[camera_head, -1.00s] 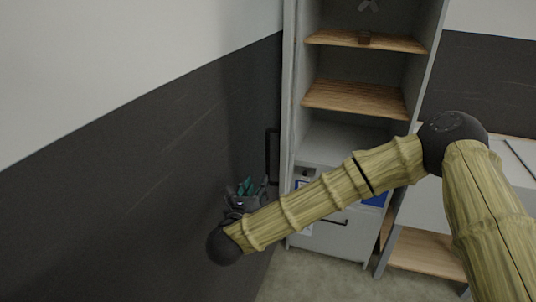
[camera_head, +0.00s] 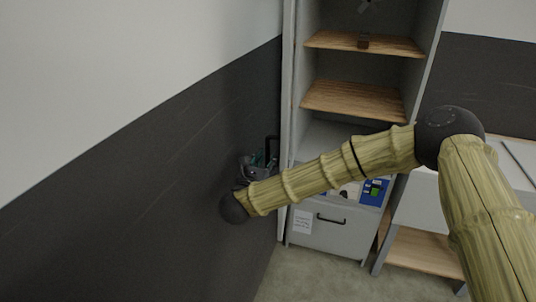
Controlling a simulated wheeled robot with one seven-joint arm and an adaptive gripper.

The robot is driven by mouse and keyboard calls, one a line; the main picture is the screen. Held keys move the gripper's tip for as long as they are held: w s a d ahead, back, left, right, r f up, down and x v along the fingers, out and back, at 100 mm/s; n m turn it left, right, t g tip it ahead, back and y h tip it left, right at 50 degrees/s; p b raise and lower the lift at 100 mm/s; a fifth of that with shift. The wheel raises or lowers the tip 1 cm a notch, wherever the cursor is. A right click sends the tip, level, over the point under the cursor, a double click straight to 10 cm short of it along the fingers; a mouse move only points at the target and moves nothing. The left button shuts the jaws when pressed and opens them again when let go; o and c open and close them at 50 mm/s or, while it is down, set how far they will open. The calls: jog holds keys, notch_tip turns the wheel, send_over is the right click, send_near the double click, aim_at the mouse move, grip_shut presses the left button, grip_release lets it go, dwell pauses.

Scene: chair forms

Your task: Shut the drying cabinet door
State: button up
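The drying cabinet (camera_head: 321,128) stands at the back, a tall grey unit with its upper front open and wooden shelves showing. Its door (camera_head: 288,95) seems to be the narrow panel seen nearly edge-on at the cabinet's left side, swung out by the dark wall. A dark handle (camera_head: 272,150) shows at that panel's left. The fingers are small and partly hidden by my arm.
Below the shelves is a grey drawer front (camera_head: 330,232) with a dark handle and a paper label. A blue item (camera_head: 374,192) shows above it. A white table with a lower wooden shelf (camera_head: 430,250) stands at right. The dark wall (camera_head: 150,200) is close at left.

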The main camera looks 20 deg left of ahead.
jog(key=shift+w, duration=0.55)
grip_shut()
jog(key=shift+d, duration=0.1)
